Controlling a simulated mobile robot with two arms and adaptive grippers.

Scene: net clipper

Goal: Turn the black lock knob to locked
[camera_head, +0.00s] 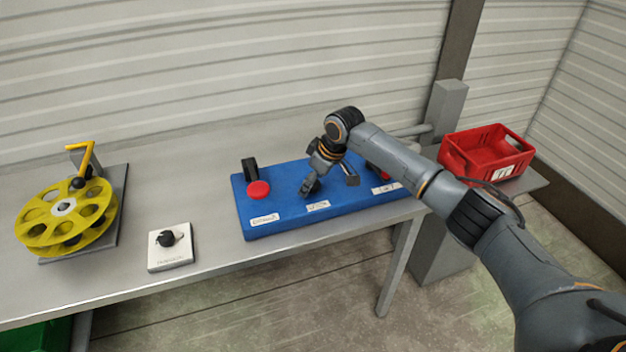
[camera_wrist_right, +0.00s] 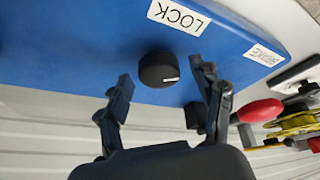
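The black lock knob (camera_wrist_right: 158,70) sits on the blue panel (camera_wrist_right: 90,40) by the white LOCK label (camera_wrist_right: 179,15) in the right wrist view. A short white mark on it points to the right of that view. My right gripper (camera_wrist_right: 168,92) is open, its two fingers apart with the knob ahead between them; I see no contact. In the head view the right gripper (camera_head: 312,182) is low over the middle of the blue panel (camera_head: 285,222). There the knob cannot be told apart from the dark fingers. My left gripper is not in view.
A red knob (camera_head: 258,190) with a black upright block stands on the panel's left. A yellow reel (camera_head: 66,228) with a crank and a white plate (camera_head: 180,258) with a black dial lie further left. A red crate (camera_head: 462,165) stands at the right; bare table lies between.

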